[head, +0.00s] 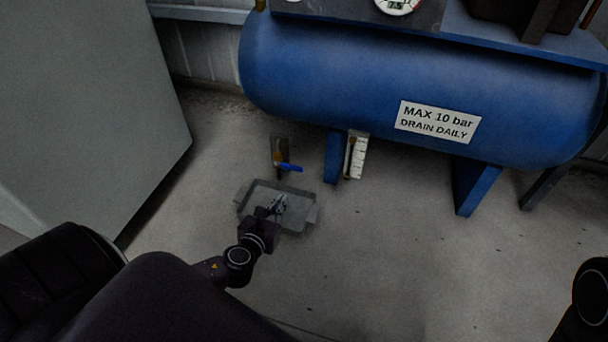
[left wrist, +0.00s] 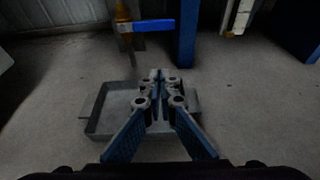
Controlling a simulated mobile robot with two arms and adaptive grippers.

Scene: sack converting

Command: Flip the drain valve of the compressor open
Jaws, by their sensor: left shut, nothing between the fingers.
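The compressor is a blue horizontal tank (head: 340,75) on blue legs. Its drain valve has a blue lever (head: 289,167) on a brassy, rusty pipe (head: 278,150) below the tank's left part. The lever points right, crosswise to the upright pipe. The lever also shows at the top of the left wrist view (left wrist: 146,26). My left gripper (head: 278,203) is shut and empty, over the tray and short of the valve. Its closed fingertips show in the left wrist view (left wrist: 158,75), below and apart from the lever. My right gripper is not in view.
A grey drip tray (head: 300,222) with side handles lies on the floor under the valve. A blue leg (head: 332,158) and a white gauge strip (head: 356,157) stand right of the valve. A grey cabinet (head: 90,100) is at left.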

